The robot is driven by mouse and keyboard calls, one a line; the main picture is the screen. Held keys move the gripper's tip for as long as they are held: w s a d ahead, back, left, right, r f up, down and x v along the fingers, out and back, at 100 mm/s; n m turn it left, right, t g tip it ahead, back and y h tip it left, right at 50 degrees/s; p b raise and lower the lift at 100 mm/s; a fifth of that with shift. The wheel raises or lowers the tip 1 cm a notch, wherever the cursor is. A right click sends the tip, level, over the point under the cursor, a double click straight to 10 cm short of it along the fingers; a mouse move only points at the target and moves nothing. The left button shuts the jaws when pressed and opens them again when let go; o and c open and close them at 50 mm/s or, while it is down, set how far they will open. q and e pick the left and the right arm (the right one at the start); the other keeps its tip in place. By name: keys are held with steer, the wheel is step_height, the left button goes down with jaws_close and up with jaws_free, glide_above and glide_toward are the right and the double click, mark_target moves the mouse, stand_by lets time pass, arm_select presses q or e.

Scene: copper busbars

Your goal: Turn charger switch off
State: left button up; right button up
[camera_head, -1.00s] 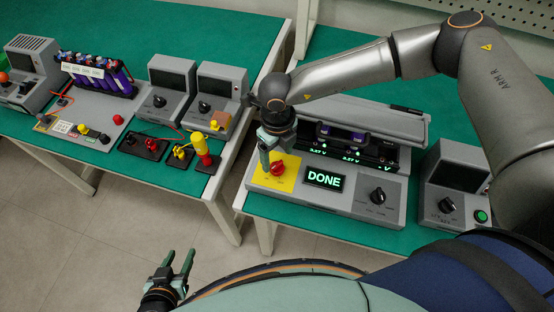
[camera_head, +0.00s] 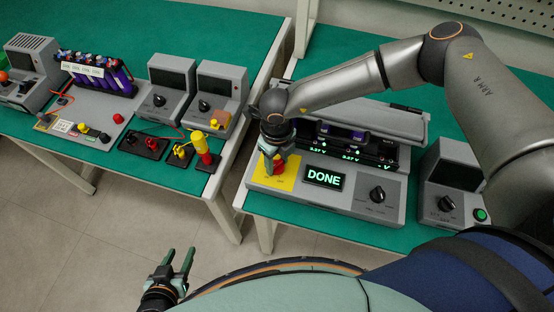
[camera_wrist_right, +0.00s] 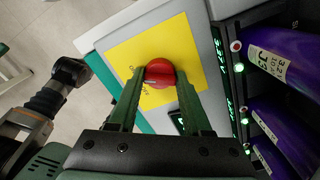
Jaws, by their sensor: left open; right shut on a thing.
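The charger (camera_head: 336,203) is a grey box on the right green table, with a lit display (camera_head: 323,177) reading DONE. Its red switch knob (camera_head: 279,166) sits on a yellow plate (camera_head: 262,179) at the left of its front panel. The knob (camera_wrist_right: 159,73) and the yellow plate (camera_wrist_right: 181,36) also show in the right wrist view. My right gripper (camera_head: 273,165) points down over the plate, its fingers (camera_wrist_right: 160,88) shut on the knob, one on each side. My left gripper (camera_head: 182,262) is open and empty, low over the floor, away from both tables.
Purple cells (camera_wrist_right: 282,60) sit in the charger's bay beside my right gripper. A grey device with a green button (camera_head: 480,214) stands to the right. The left table holds grey instruments (camera_head: 216,92), a battery pack (camera_head: 97,72) and yellow and red parts (camera_head: 202,147).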

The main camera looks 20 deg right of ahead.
jaws_close()
steer(key=shift+n, duration=0.3)
steer(key=n+b, duration=0.2)
steer(key=shift+f+n, duration=0.15)
steer(key=shift+n, duration=0.25)
steer(key=n+b, duration=0.2)
steer(key=n, duration=0.1)
steer(key=shift+n, duration=0.3)
steer(key=n+b, duration=0.3)
steer(key=shift+n, duration=0.4)
steer(key=shift+w+n+b, duration=0.1)
steer(key=shift+n+b, duration=0.3)
steer(key=shift+n, duration=0.1)
steer(key=shift+r, duration=0.2)
